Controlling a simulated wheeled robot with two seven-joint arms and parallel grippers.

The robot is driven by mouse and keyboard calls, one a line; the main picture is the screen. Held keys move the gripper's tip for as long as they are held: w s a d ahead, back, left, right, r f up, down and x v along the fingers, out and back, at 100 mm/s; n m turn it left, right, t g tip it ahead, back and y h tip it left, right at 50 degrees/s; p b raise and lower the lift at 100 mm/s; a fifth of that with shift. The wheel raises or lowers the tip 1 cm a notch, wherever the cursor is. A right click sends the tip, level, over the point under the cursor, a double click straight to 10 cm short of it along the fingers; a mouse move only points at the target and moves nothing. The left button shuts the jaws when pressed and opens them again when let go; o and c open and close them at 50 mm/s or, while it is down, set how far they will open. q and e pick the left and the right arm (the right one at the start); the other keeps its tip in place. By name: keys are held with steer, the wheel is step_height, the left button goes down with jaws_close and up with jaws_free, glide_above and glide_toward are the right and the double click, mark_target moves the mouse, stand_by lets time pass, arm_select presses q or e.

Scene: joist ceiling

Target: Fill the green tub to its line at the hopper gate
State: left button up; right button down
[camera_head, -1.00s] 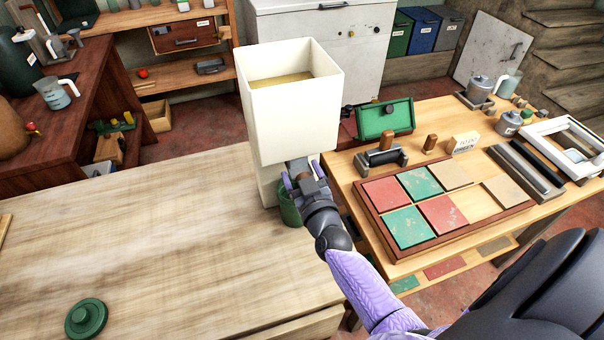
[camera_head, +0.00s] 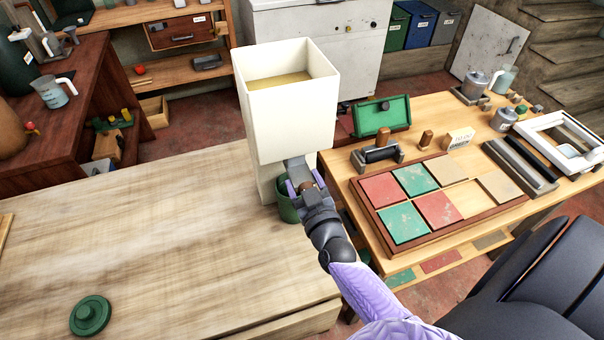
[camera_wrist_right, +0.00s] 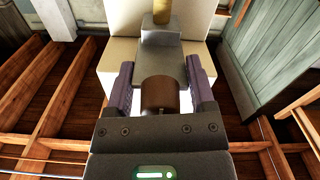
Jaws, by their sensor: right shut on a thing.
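The white hopper (camera_head: 290,115) stands at the right edge of the pale wooden bench, with yellowish fill (camera_head: 280,82) inside. The green tub (camera_head: 287,209) sits at its foot, partly hidden by my right gripper; its line and contents cannot be seen. My right gripper (camera_head: 304,182) is shut on the brown handle of the grey gate plate (camera_head: 297,169). In the right wrist view the brown handle (camera_wrist_right: 160,95) lies between the purple fingers, with the grey plate (camera_wrist_right: 161,53) beyond. A yellowish column (camera_wrist_right: 163,11) shows past the plate's end. My left gripper is out of view.
A green lid (camera_head: 90,316) lies at the front of the pale bench (camera_head: 150,225), which is otherwise mostly clear. A second table (camera_head: 470,215) on the right holds coloured tiles, a green box (camera_head: 382,115) and a white frame (camera_head: 560,143).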

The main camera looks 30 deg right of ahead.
steer(key=shift+c, duration=1.3)
jaws_free()
steer(key=p+v, duration=0.1)
steer(key=v, duration=0.9)
